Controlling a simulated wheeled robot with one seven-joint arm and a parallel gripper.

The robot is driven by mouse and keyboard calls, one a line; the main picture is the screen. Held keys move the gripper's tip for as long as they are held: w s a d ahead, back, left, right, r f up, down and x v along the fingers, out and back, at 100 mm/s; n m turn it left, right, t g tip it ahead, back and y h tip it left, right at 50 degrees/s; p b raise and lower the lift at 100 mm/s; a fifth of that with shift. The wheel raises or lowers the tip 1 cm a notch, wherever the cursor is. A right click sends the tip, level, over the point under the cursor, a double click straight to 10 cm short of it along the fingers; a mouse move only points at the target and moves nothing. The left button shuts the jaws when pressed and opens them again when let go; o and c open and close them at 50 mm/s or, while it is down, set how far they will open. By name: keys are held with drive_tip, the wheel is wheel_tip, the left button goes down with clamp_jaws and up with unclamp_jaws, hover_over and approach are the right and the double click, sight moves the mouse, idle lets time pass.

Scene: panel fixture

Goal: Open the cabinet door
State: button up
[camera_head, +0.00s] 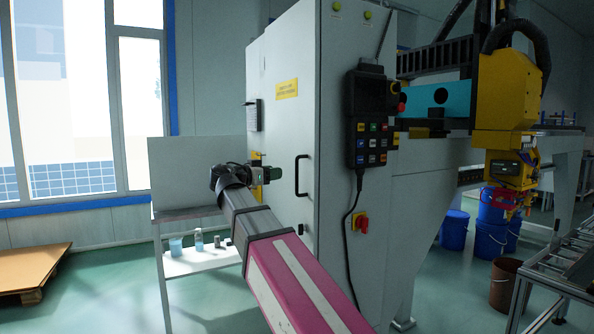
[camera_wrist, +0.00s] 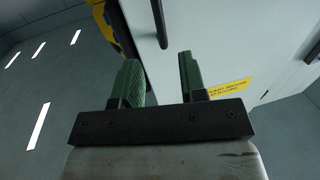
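The grey-white cabinet door (camera_head: 285,130) faces left in the head view and looks shut. A black vertical bar handle (camera_head: 299,176) is fixed on it. My gripper (camera_head: 276,174) is left of the handle in the head view, at about its height, and apart from it in the picture. In the wrist view my gripper (camera_wrist: 159,65) has its two green fingers spread, with nothing between them. A black bar (camera_wrist: 160,22), which looks like the handle, shows beyond the fingertips against the pale door. The depth of the gap cannot be told.
A black control pendant (camera_head: 371,120) hangs on the cabinet's right side above a red switch (camera_head: 361,225). A small table (camera_head: 190,264) with bottles stands behind my arm. A yellow machine head (camera_head: 507,90) and blue buckets (camera_head: 490,238) are at the right.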

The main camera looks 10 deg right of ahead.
drive_tip(key=x, duration=1)
drive_tip(key=shift+w+d, duration=0.2)
drive_tip(key=shift+d, duration=0.1)
clamp_jaws()
